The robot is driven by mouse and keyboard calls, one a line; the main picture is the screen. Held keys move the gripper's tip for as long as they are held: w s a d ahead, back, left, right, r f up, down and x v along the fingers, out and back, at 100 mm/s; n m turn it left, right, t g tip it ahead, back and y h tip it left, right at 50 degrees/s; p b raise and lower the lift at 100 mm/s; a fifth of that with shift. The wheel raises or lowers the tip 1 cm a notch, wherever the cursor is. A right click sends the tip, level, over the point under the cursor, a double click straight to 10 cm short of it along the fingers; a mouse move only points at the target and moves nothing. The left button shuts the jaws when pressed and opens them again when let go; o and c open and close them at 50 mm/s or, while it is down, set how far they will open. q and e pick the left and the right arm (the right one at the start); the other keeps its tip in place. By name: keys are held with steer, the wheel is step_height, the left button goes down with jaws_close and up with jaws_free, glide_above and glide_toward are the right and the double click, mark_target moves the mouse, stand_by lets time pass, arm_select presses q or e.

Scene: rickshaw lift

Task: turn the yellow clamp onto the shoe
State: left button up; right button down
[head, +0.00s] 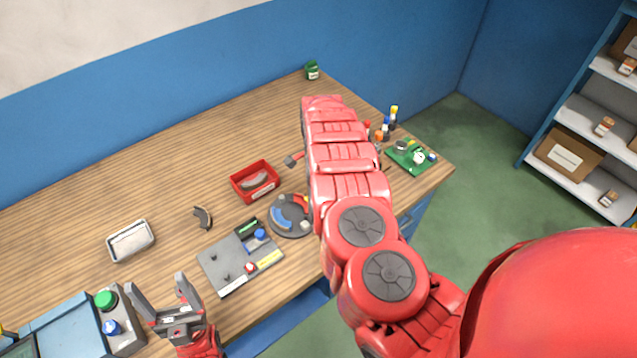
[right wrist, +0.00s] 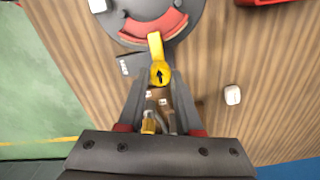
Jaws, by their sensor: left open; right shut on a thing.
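The yellow clamp (right wrist: 160,73) has a round head with a black arrow and a short bar. The bar points up in the right wrist view, at the rim of a round grey plate (right wrist: 190,30). My right gripper (right wrist: 160,80) is shut on the clamp's head. In the head view my right arm hides this gripper. The plate (head: 277,228) also carries a blue curved shoe (head: 281,217). My left gripper (head: 161,285) is open and empty, left of the grey fixture.
The grey fixture board (head: 235,272) lies beside the plate. A red bin (head: 250,194), a loose dark curved piece (head: 203,217) and a metal tray (head: 130,240) are on the table. A green circuit board (head: 405,160) is at the right. The back left of the table is clear.

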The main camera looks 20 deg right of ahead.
steer(key=c, duration=0.6)
jaws_free()
steer(key=shift+r, duration=0.15)
step_height(320, 180, up, 17)
steer(key=b, duration=0.3)
stand_by(0.4)
